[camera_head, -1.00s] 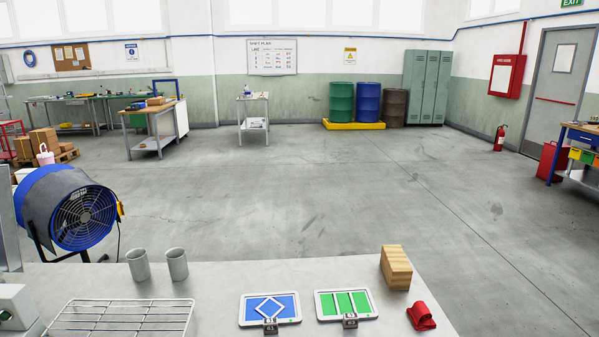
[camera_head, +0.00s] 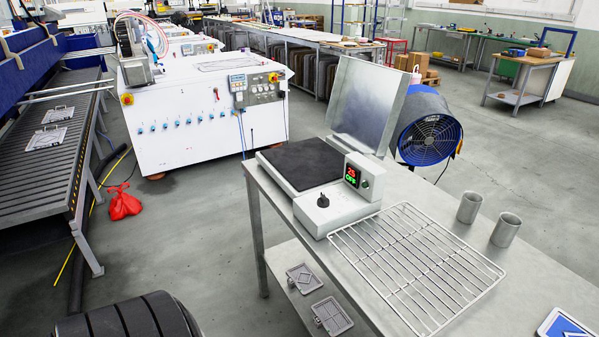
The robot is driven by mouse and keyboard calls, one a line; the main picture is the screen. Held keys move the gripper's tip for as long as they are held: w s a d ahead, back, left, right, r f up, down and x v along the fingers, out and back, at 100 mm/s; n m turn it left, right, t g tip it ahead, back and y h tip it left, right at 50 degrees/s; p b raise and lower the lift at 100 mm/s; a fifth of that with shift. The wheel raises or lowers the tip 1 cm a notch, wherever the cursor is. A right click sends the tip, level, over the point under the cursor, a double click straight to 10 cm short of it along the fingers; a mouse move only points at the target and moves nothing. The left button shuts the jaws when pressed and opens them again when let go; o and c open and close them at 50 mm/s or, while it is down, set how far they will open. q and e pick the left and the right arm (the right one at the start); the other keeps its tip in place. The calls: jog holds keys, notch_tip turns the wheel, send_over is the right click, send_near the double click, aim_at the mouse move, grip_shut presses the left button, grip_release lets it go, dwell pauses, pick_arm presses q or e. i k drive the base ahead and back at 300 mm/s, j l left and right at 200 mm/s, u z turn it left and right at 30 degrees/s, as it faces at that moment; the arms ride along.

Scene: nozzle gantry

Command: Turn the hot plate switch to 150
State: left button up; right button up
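The hot plate (camera_head: 302,165) has a dark square top and stands at the far left end of the metal table. Its white control housing (camera_head: 338,208) faces me. A black knob switch (camera_head: 323,201) sits on top of the housing. A small upright display (camera_head: 352,175) to its right shows a red number that looks like 25 and green text below, perhaps OFF. I cannot read any marks around the knob. Neither of my grippers is in view.
A wire rack (camera_head: 415,265) lies on the table (camera_head: 525,265) just right of the hot plate. Two grey cups (camera_head: 487,220) stand farther right. An upright metal sheet (camera_head: 368,105) rises behind the hot plate. A blue fan (camera_head: 428,130) is beyond the table.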

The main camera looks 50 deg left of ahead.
aim_at(323, 201)
jog(key=u, duration=1.25)
